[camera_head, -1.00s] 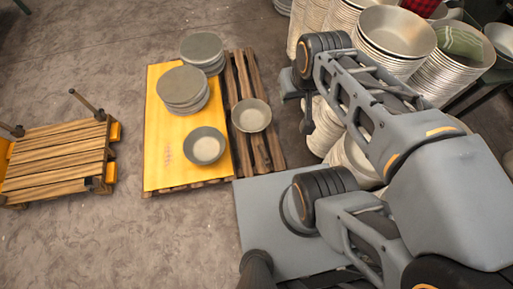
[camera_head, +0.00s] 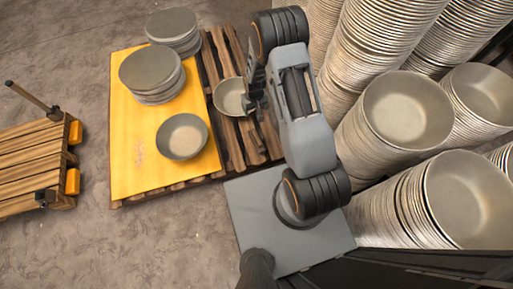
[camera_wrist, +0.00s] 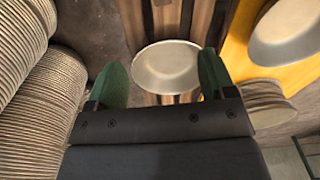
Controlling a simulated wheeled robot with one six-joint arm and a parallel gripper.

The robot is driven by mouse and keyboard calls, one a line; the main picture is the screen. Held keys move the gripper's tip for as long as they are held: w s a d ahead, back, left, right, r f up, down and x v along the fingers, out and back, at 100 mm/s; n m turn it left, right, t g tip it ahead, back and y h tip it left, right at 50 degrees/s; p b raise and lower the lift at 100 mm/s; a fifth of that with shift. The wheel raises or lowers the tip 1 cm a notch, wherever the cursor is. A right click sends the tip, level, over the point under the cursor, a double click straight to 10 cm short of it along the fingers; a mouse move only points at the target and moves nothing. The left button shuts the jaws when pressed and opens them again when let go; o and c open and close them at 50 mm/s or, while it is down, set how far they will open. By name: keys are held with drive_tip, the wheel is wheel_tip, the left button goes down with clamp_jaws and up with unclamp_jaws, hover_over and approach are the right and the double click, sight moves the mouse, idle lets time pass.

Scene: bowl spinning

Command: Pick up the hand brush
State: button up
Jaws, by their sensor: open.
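I see no hand brush in either view. My gripper (camera_wrist: 162,60) is open, its two green fingers spread apart and empty in the wrist view. A pale bowl (camera_wrist: 165,68) shows in the gap between the fingers, beyond them; I cannot tell how far. In the head view the same bowl (camera_head: 228,97) rests on the wooden pallet (camera_head: 213,60), and my gripper (camera_head: 256,100) is just to its right, partly hidden by my arm.
A yellow sheet (camera_head: 140,182) on the pallet carries a grey bowl (camera_head: 182,136) and stacked grey discs (camera_head: 150,68). Tall bowl stacks (camera_head: 398,110) crowd the right side. A wooden cart (camera_head: 30,165) stands at the left. The floor (camera_head: 120,245) at lower left is clear.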

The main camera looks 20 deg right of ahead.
sight(257, 137)
drive_tip(key=shift+g, duration=0.3)
drive_tip(key=f+b, duration=0.1)
drive_tip(key=f, duration=0.5)
drive_tip(key=s+f+b, duration=0.1)
drive_tip(key=f+b, duration=0.1)
drive_tip(key=f, duration=0.5)
drive_tip(key=s+f+b, duration=0.1)
drive_tip(key=f+b, duration=0.1)
drive_tip(key=f, duration=0.5)
drive_tip(key=shift+f, duration=0.2)
drive_tip(key=shift+s+d+f+b, duration=0.1)
drive_tip(key=shift+f+b, duration=0.7)
drive_tip(key=shift+f, duration=0.85)
drive_tip(key=shift+s+d+f+b, duration=0.1)
drive_tip(key=shift+f+b, duration=0.7)
drive_tip(key=shift+f, duration=0.8)
drive_tip(key=shift+r, duration=0.1)
drive_tip(key=c, duration=1.1)
